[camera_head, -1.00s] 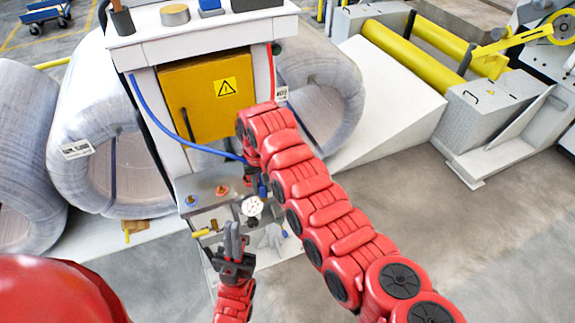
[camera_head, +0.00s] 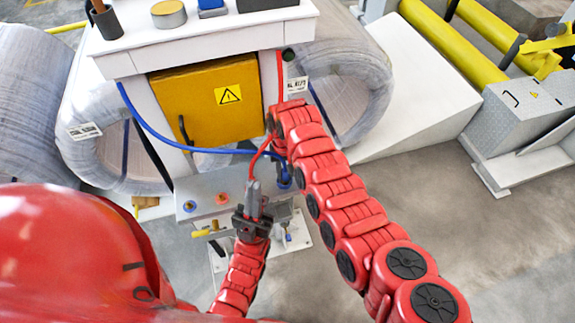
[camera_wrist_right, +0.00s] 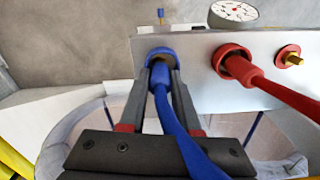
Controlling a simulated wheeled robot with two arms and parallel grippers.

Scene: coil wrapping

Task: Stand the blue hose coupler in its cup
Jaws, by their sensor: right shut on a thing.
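The blue hose coupler (camera_wrist_right: 160,80) is between the fingers of my right gripper (camera_wrist_right: 159,88), which is shut on it. Its end meets the ring of the blue cup (camera_wrist_right: 160,52) in the wrist view; I cannot tell how deep it sits. In the head view, the blue cup (camera_head: 283,183) is just below my right gripper (camera_head: 281,166), largely covered by the arm. My left gripper (camera_head: 253,192) points up in front of the panel, its fingers close together. I cannot tell whether they are shut.
A red coupler (camera_wrist_right: 240,68) with a red hose stands in a red cup beside the blue one. A brass fitting (camera_wrist_right: 293,59) and a gauge (camera_wrist_right: 233,11) are nearby on the panel (camera_head: 190,187). The yellow-doored cabinet (camera_head: 207,100) stands behind.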

